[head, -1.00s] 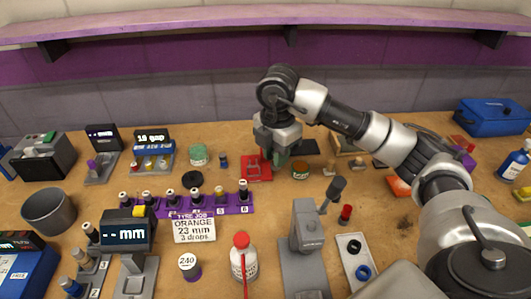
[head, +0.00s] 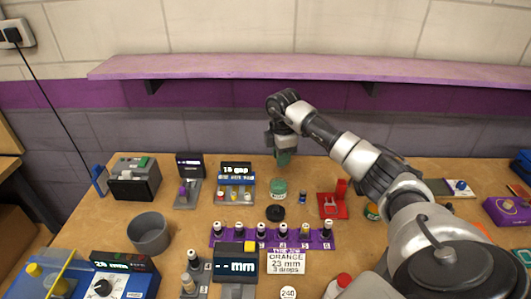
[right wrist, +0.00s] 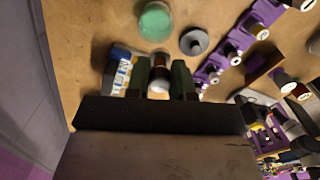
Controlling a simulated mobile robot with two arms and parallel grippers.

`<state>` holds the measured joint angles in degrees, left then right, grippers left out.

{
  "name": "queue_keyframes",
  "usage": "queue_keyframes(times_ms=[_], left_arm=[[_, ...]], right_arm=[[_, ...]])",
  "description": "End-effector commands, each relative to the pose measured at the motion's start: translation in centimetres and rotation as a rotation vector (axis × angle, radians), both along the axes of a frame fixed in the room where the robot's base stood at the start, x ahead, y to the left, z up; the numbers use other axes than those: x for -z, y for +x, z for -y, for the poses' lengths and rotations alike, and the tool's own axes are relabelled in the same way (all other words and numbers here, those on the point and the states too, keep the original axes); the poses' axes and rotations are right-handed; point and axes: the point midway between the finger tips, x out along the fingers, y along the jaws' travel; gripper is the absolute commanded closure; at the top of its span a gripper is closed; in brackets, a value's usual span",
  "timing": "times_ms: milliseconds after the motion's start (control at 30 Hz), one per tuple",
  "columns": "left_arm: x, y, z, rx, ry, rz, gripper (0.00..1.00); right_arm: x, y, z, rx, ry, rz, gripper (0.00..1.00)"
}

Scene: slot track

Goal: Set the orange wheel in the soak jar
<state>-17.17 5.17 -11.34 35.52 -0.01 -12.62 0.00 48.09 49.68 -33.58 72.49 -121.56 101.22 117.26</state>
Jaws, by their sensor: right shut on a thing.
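The soak jar, a round jar with green content (head: 279,187), stands open at the back of the bench. It also shows in the right wrist view (right wrist: 156,20). My right gripper (head: 284,158) is raised just behind and above it in the head view. In the right wrist view its fingers (right wrist: 160,78) are shut on a small brown and white thing (right wrist: 159,84), which I take for the orange wheel; its orange colour is not clear. The thing is hidden in the head view. My left gripper is not in view.
A black lid (head: 275,213) lies in front of the jar. A small blue item (head: 303,197) and a red stand (head: 333,207) are to its right. The gap display stand (head: 236,180) is to its left. A purple rack of vials (head: 220,240) stands nearer.

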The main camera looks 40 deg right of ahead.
Motion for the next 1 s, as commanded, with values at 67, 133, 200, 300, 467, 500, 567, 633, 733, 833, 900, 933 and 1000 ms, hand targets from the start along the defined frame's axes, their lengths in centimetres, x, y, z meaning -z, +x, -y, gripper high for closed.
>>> queue_keyframes(times_ms=[67, 133, 200, 300, 467, 500, 567, 633, 733, 833, 900, 933, 1000], left_arm=[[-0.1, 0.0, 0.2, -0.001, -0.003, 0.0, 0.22], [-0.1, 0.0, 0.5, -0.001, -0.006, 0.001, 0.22], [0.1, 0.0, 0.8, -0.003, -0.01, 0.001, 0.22], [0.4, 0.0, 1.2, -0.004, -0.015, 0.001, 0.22], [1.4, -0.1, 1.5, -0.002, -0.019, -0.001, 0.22], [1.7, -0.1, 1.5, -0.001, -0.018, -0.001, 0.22], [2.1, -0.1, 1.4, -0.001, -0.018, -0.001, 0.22], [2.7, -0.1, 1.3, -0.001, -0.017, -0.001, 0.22], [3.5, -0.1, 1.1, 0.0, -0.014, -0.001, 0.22], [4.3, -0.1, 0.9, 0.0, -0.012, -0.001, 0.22], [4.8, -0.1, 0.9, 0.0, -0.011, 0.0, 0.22], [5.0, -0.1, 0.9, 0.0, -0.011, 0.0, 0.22], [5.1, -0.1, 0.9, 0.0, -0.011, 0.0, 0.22]], right_arm=[[0.6, -0.1, 0.9, 0.05, 0.0, 0.0, 1.0], [0.9, -0.2, 1.3, 0.073, -0.002, 0.001, 1.0], [1.1, -0.2, 1.4, 0.081, -0.002, 0.001, 1.0], [1.5, -0.2, 1.4, 0.08, -0.002, 0.001, 1.0], [2.6, -0.2, 1.3, 0.078, -0.001, 0.001, 1.0], [2.9, -0.2, 1.3, 0.078, -0.001, 0.001, 1.0], [3.4, -0.2, 1.3, 0.078, -0.001, 0.001, 1.0], [4.1, -0.2, 1.3, 0.077, 0.0, 0.001, 1.0], [5.0, -0.2, 1.3, 0.077, 0.0, 0.001, 1.0], [5.9, -0.2, 1.3, 0.077, 0.0, 0.001, 1.0], [6.5, -0.2, 1.3, 0.077, -0.001, 0.002, 1.0], [6.8, -0.2, 1.3, 0.077, -0.001, 0.002, 1.0], [7.2, -0.2, 1.3, 0.077, -0.001, 0.001, 1.0]])
